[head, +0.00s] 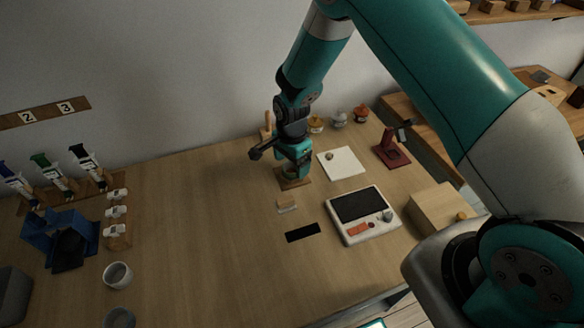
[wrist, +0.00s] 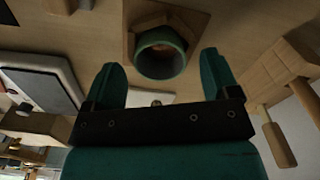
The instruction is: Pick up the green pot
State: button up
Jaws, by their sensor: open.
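The green pot (wrist: 146,66) shows in the wrist view as a round, open-mouthed dark green cup with something brownish inside. It stands on a wooden base (wrist: 133,18) with angled edges, which also shows in the head view (head: 303,184). My gripper (wrist: 161,62) is open. Its two teal fingers lie to the left and right of the pot in the wrist view, with visible gaps on both sides. In the head view my gripper (head: 292,168) points down over the base and mostly hides the pot.
A white tile (head: 342,163) and a scale (head: 362,215) lie to the right. A small block (head: 287,204) and a dark strip (head: 302,233) lie in front. Small lidded jars (head: 339,119) stand behind. The table's middle left is clear.

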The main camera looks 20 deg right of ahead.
jog(key=shift+f, duration=0.8)
jog(key=c, duration=1)
